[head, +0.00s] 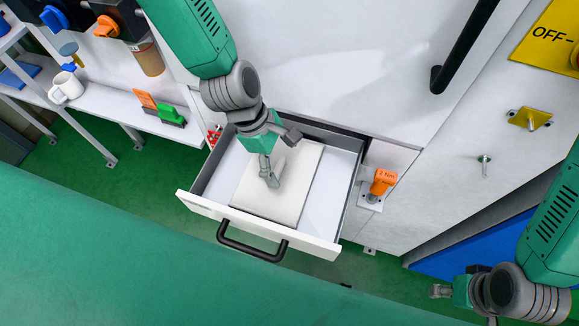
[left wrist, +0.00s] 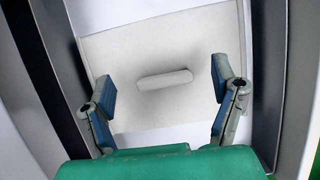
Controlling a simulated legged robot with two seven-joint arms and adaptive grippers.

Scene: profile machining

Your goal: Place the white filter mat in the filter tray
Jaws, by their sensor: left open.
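The white filter mat (head: 307,177) lies flat inside the open drawer, the filter tray (head: 337,190), with bare tray floor showing beside it. In the left wrist view the mat (left wrist: 130,55) has a raised grip bar (left wrist: 165,79) in its middle. My left gripper (head: 280,160) is above the mat inside the drawer's outline. In the left wrist view its two fingers (left wrist: 165,85) are spread apart, one on each side of the bar, not touching it. My right gripper (head: 442,292) is at the lower right, far from the drawer; its fingers are too small to judge.
The drawer's black handle (head: 252,245) faces the front. An orange tool (head: 382,181) hangs on the cabinet to the right. A shelf at the left holds a white mug (head: 66,87) and a green item (head: 172,116). A black door handle (head: 465,45) is above.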

